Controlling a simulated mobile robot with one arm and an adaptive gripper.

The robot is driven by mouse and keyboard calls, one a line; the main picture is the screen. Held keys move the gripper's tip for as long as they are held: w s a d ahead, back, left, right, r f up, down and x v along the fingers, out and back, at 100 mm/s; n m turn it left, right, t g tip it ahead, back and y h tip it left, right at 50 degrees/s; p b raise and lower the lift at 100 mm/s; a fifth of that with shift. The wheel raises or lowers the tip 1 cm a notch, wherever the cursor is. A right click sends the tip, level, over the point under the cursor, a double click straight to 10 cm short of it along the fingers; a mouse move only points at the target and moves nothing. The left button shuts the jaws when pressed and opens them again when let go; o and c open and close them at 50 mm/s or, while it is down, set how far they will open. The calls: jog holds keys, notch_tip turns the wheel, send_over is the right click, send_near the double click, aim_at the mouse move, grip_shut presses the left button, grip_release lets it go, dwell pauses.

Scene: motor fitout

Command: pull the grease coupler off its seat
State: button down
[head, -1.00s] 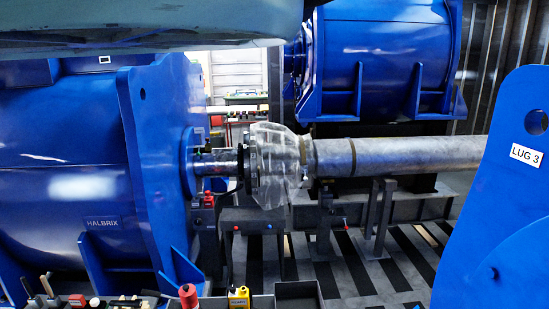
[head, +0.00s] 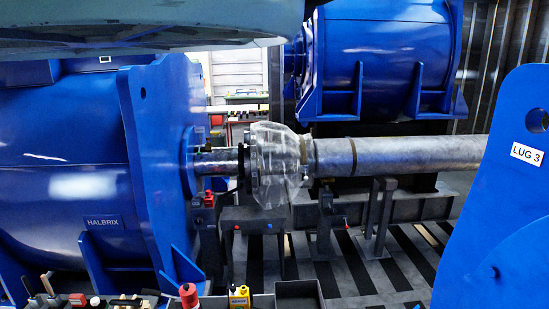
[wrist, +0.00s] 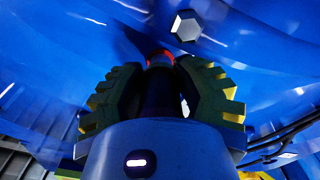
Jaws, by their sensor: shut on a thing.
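In the wrist view, my gripper (wrist: 160,75) has its two dark, ridged fingers with yellow-green edges closed around a narrow dark piece. This piece shows a red-orange band (wrist: 159,59) at its far end, against a blue painted surface; I take it to be the grease coupler. Its body is mostly hidden between the fingers. I cannot tell whether it is still touching its seat, which is hidden behind it. My gripper and the coupler cannot be made out in the head view.
A pale hexagonal bolt head (wrist: 185,26) sits on the blue surface just beyond the right finger. Dark cables (wrist: 280,140) run at the lower right. In the head view are a blue motor (head: 60,180), a wrapped shaft coupling (head: 272,165) and a blue plate marked LUG 3 (head: 500,215).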

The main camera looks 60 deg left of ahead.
jog(key=shift+w+f, duration=0.15)
jog(key=shift+f, duration=0.25)
jog(key=shift+s+a+r+p, duration=0.25)
jog(key=shift+r+p, duration=0.1)
jog(key=shift+r, duration=0.15)
jog(key=shift+s+a+r, duration=0.25)
jog(key=shift+s+a, duration=0.1)
jog(key=shift+s, duration=0.1)
jog(key=shift+v, duration=1.15)
jog(key=shift+s, duration=0.2)
jog(key=shift+v, duration=0.9)
jog(key=shift+v, duration=3.6)
jog(key=p+v, duration=0.4)
jog(key=v, duration=1)
jog(key=shift+s, duration=0.35)
